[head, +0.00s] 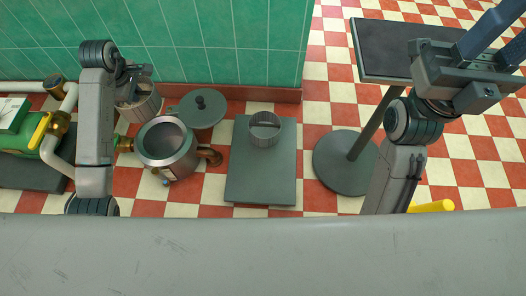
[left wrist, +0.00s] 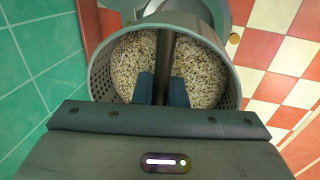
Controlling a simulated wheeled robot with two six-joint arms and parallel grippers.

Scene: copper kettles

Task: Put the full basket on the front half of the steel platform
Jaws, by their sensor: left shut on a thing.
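My left gripper (head: 135,78) is shut on the bar handle of a full basket (head: 138,108), left of the kettle in the head view. The left wrist view shows this perforated metal basket (left wrist: 101,75) filled with pale grains, its bar between the fingers (left wrist: 161,90). The steel platform (head: 260,185) is a grey slab at the middle. A second basket (head: 265,130) with a bar across its top stands on the platform's back half; its contents are unclear. The platform's front half is bare. My right gripper (head: 492,38) is open and empty at the upper right.
A kettle (head: 168,147) with a copper-brown spout stands between the held basket and the platform. A dark stand (head: 345,165) is right of the platform. Pipes and a green machine (head: 20,135) are far left.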

